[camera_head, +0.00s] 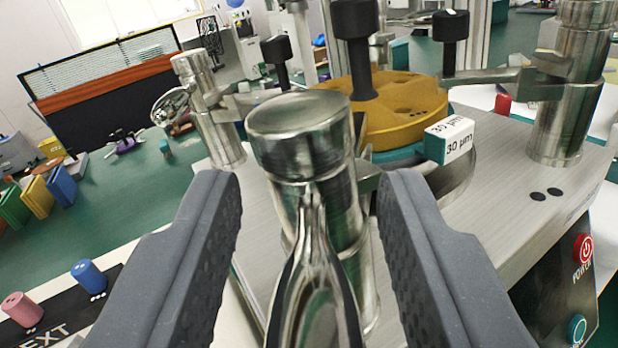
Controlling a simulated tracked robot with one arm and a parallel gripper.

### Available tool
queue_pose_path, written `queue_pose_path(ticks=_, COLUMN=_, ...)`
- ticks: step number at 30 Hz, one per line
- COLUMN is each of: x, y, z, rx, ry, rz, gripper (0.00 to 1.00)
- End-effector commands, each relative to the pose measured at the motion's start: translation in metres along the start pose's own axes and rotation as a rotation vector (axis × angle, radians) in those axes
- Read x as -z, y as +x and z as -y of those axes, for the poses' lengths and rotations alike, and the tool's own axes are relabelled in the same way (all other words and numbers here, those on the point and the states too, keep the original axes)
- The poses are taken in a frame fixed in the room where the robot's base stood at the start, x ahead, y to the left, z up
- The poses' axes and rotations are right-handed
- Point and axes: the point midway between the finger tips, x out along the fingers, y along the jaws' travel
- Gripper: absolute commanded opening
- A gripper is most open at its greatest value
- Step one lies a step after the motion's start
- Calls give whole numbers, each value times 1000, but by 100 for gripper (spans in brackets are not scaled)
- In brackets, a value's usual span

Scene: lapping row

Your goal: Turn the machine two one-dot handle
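A shiny metal handle (315,285) juts toward me from a metal post (305,150) at the front of the lapping machine (480,200). My gripper (308,185) is open, one dark finger on each side of the handle and post. Gaps show between the fingers and the metal, so it holds nothing. The near end of the handle runs out of the bottom of the picture. Dot marks beside this post are not visible. Two black dots (546,194) lie by another post (572,90) at the right. No machine number is readable.
A yellow disc (395,115) with black knobs sits behind the post, beside a block marked 30 µm (450,140). A third post (212,110) with a handle stands at left. Pink and blue knobs (88,276) lie lower left.

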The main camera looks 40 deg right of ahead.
Motion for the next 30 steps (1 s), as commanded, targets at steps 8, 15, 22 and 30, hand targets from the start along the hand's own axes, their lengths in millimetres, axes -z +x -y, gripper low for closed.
queue_pose_path(ticks=8, x=0, y=0, z=0, rx=1, ry=0, rz=1, gripper=31)
queue_pose_path(ticks=15, x=-1, y=-3, z=4, rx=3, ry=0, rz=1, gripper=0)
queue_pose_path(ticks=22, x=0, y=-1, z=4, rx=4, ry=1, rz=1, gripper=0)
queue_pose_path(ticks=30, x=0, y=1, z=1, rx=-8, ry=1, rz=-2, gripper=0)
